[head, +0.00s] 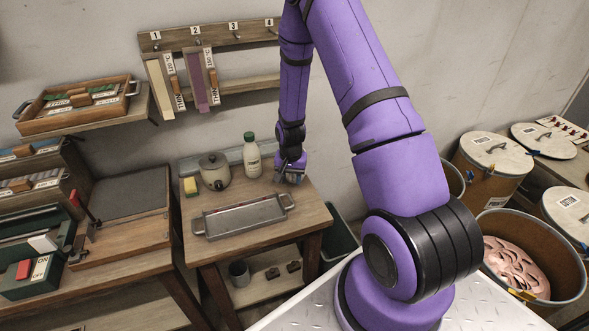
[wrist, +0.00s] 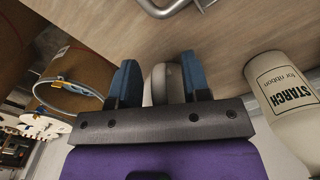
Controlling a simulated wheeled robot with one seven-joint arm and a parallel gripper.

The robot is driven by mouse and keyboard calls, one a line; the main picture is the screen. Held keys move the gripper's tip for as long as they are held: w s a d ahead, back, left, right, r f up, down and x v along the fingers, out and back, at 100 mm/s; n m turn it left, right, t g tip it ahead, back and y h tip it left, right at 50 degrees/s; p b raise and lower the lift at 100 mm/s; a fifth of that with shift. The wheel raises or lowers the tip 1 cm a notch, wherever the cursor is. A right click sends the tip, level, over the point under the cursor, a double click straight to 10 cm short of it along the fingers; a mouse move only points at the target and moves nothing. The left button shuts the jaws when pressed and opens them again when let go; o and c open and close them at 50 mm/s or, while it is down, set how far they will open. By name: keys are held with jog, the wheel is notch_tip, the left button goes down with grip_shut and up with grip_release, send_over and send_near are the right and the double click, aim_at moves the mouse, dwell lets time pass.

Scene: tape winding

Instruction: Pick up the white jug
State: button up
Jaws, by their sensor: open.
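My gripper (head: 289,177) is low over the back right of the small wooden table, right of the starch bottle. In the wrist view, its two blue fingers (wrist: 160,78) stand apart, with a pale rounded object (wrist: 164,84) between them. This may be the white jug; only part of it shows, and I cannot tell whether the fingers touch it. In the head view I cannot make out a jug, as my gripper covers that spot. The white starch bottle (head: 252,157), with a green cap, stands upright to its left; it also shows in the wrist view (wrist: 290,95).
A lidded pot (head: 214,171) and a yellow sponge (head: 190,186) stand left of the bottle. A metal tray with handles (head: 241,217) lies in front on the table (head: 290,232). Brown drums (head: 492,165) stand at the right. The wall is close behind.

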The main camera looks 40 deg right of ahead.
grip_shut()
jog(key=shift+r, duration=0.15)
dwell(0.4)
